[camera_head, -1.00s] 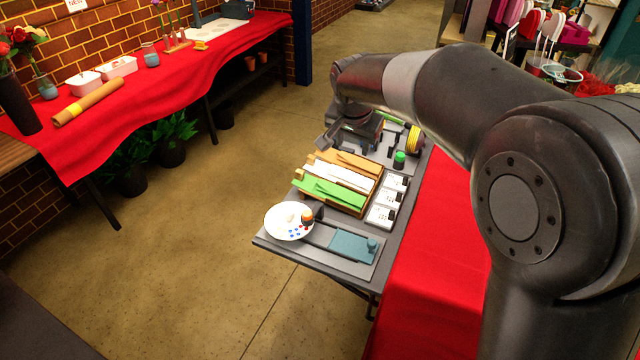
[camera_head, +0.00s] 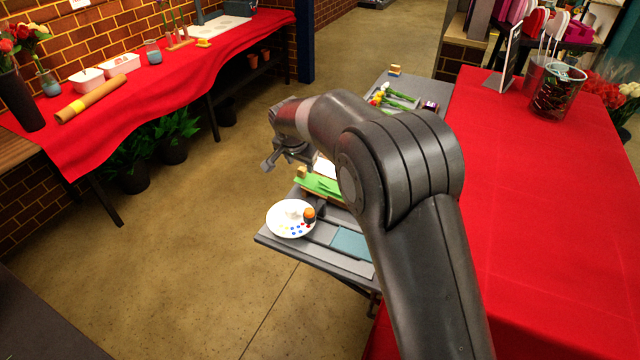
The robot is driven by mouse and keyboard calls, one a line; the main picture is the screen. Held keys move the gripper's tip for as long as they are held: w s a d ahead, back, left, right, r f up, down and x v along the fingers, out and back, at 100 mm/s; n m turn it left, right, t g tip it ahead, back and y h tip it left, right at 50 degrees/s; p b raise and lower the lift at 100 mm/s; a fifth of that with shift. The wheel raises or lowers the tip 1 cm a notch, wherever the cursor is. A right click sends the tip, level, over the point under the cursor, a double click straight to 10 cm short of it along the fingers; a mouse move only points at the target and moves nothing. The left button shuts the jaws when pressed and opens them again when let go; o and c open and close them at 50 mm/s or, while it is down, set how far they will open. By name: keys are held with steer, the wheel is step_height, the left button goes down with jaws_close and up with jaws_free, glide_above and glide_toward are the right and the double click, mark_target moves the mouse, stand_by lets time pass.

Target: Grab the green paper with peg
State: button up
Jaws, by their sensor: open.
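The green paper (camera_head: 314,184) lies at the near end of the paper rack on the grey side table, partly hidden by my arm. A small tan wooden peg (camera_head: 301,172) stands at its left end. A strip of white paper (camera_head: 323,166) shows just behind it. My gripper (camera_head: 268,165) is open and empty, above and to the left of the rack, its fingers pointing down and left, apart from the peg. The rest of the rack is hidden behind my arm.
A white plate (camera_head: 290,219) with coloured dots and an orange-topped item sits in front of the rack, beside a teal pad (camera_head: 352,243). Flowers (camera_head: 393,97) lie at the table's far end. The red-covered table (camera_head: 560,220) is on the right. Floor left of the rack is clear.

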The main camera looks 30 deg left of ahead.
mark_target(302, 168)
steer(key=shift+w+x, duration=0.15)
steer(key=shift+x, duration=1.05)
steer(key=shift+w+x, duration=0.15)
steer(key=shift+x, duration=1)
steer(key=shift+a+r, duration=0.15)
steer(key=shift+c, duration=0.5)
jaws_close()
steer(key=shift+r, duration=0.15)
